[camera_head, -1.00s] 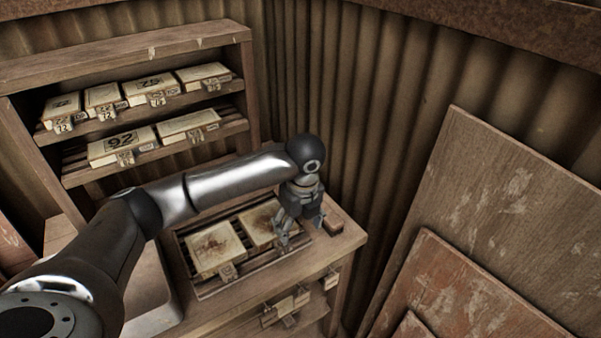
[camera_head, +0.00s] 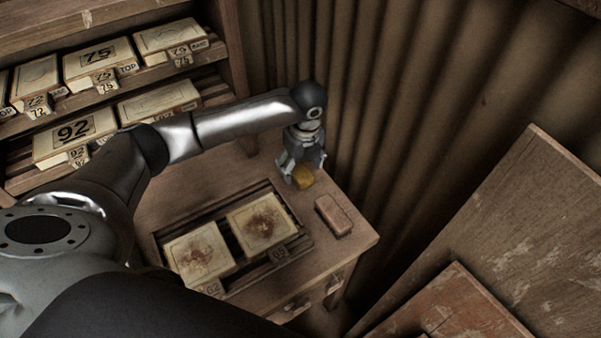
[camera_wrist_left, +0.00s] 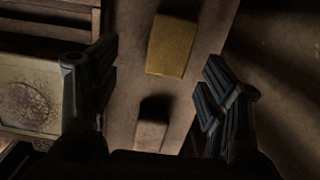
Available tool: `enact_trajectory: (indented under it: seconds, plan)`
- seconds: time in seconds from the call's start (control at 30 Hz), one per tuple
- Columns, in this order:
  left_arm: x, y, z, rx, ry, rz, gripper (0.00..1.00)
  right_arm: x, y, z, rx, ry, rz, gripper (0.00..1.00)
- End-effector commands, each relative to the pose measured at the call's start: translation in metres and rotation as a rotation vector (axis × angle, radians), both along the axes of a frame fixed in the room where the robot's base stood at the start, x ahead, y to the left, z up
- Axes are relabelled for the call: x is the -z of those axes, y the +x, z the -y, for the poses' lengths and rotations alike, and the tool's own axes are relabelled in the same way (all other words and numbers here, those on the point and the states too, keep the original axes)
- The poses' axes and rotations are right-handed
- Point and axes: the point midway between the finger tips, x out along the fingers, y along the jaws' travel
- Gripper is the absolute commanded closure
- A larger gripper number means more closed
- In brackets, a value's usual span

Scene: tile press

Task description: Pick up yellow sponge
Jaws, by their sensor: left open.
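The yellow sponge (camera_head: 303,178) lies on the wooden bench top near its back right corner, beside the tile rack. My left gripper (camera_head: 301,177) is above the sponge, pointing down, with its fingers apart; it hides part of the sponge in the head view. In the left wrist view the sponge (camera_wrist_left: 171,46) is a yellow block lying ahead between the open fingers (camera_wrist_left: 155,85), with nothing held. I cannot tell the exact height of the fingers over it. My right gripper is not in view.
A reddish-brown block (camera_head: 333,215) lies near the sponge, toward the bench's front right edge. Two stained tiles, one here (camera_head: 199,256) and one here (camera_head: 262,226), sit in a slatted rack. Shelves of numbered tiles (camera_head: 100,62) stand behind left. A corrugated wall (camera_head: 400,110) rises at right.

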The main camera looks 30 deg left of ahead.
Motion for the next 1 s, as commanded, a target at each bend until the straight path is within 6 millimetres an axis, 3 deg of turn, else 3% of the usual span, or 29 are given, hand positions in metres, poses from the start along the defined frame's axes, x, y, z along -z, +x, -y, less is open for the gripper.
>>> enact_trajectory:
  seconds: [0.37,0.53,0.77,1.0]
  plan:
    - [0.036,0.012,-0.005,0.000,0.000,-0.002,0.30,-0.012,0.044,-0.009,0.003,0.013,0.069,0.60]
    - [0.052,0.013,-0.008,-0.001,0.001,0.001,0.30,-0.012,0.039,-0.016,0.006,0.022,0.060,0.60]
    - [0.054,0.013,-0.008,0.000,0.000,0.002,0.30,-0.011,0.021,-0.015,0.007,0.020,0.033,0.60]
    - [0.053,0.013,-0.008,0.000,0.000,0.001,0.60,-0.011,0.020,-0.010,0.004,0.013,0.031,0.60]
